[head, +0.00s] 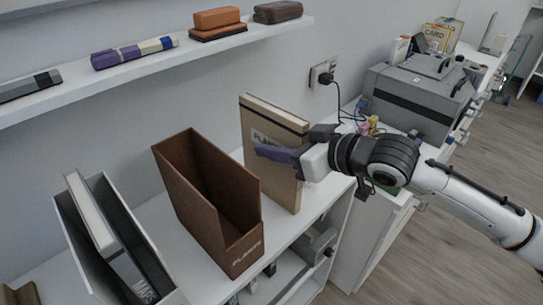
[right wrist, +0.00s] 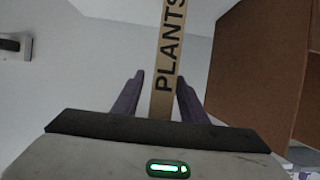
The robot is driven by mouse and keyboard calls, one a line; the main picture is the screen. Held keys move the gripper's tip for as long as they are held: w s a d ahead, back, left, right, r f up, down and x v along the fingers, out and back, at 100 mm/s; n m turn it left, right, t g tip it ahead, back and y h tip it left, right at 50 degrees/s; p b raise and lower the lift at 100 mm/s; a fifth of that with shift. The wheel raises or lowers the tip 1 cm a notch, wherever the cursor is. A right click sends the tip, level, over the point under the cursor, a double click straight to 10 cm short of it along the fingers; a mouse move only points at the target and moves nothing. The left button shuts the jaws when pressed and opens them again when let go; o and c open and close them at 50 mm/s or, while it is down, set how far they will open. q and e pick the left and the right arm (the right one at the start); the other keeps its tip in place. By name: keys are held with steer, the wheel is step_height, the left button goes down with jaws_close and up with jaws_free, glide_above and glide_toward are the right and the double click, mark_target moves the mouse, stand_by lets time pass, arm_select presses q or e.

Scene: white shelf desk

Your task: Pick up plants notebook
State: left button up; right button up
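The plants notebook (head: 280,187) is a tan, book-like block standing upright on the white desk, with "PLANTS" on its spine. The right wrist view shows its lettered spine (right wrist: 165,60) between the two purple fingers. My right gripper (head: 272,153) is at the spine from the right, with its fingers open on either side. A gap shows between the left finger and the spine in the right wrist view (right wrist: 161,76). In the head view, the near finger covers part of the lettering. My left gripper is out of view.
A brown open holder (head: 200,190) labelled "PLANTS" stands left of the notebook. A white holder (head: 78,235) with a dark "MAPS" binder is further left. A wall shelf (head: 215,52) runs above. A grey printer (head: 415,98) and a wall plug (head: 325,76) are behind my right arm.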

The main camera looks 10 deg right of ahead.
steer(key=c, duration=0.9)
jaws_close()
steer(key=shift+r, duration=0.15)
steer(key=shift+r, duration=0.1)
